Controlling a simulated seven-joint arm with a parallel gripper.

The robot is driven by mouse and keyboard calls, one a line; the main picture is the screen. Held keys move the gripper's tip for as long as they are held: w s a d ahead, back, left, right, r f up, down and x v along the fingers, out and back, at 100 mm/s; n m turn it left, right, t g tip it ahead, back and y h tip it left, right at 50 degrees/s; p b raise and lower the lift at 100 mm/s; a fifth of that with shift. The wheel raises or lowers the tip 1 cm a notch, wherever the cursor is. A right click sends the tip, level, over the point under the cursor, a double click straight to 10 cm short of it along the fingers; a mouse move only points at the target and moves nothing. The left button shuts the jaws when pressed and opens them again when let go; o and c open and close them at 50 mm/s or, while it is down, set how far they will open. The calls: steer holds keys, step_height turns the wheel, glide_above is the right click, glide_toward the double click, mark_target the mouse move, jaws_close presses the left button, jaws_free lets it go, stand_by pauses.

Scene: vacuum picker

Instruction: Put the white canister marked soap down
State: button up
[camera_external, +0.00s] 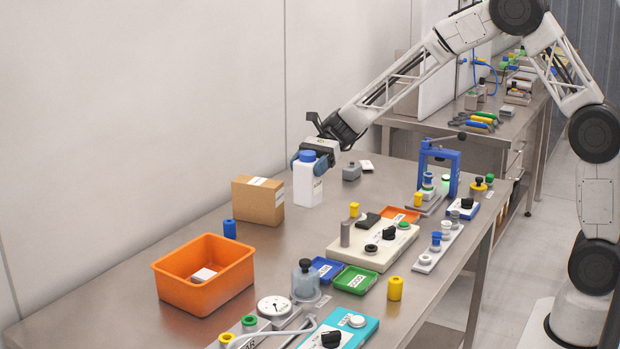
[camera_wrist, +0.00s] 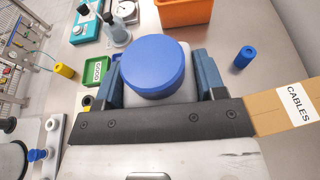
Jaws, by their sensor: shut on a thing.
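The white canister (camera_external: 307,184) with a blue cap is upright in my gripper (camera_external: 308,160), near the back of the steel table. Its label is not readable here. In the wrist view its blue cap (camera_wrist: 153,67) sits between the two blue fingers of my gripper (camera_wrist: 158,78), which are shut on it. The canister's base is close to the table top; I cannot tell whether it touches. The cardboard box (camera_external: 258,200) stands just left of the canister, and in the wrist view the box (camera_wrist: 290,106) reads CABLES.
An orange bin (camera_external: 204,274) with a white item inside and a blue cylinder (camera_external: 230,229) stand to the left. A small grey block (camera_external: 351,172) is right of the canister. A beige panel (camera_external: 373,243) and small trays lie in front. Bare table lies between canister and panel.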

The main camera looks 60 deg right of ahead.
mark_target(308, 200)
steer(key=shift+f, duration=3)
steer(key=shift+f, duration=1.85)
steer(key=shift+f, duration=0.15)
steer(key=o, duration=1.1)
steer(key=shift+r, duration=0.2)
steer(key=v, duration=1.2)
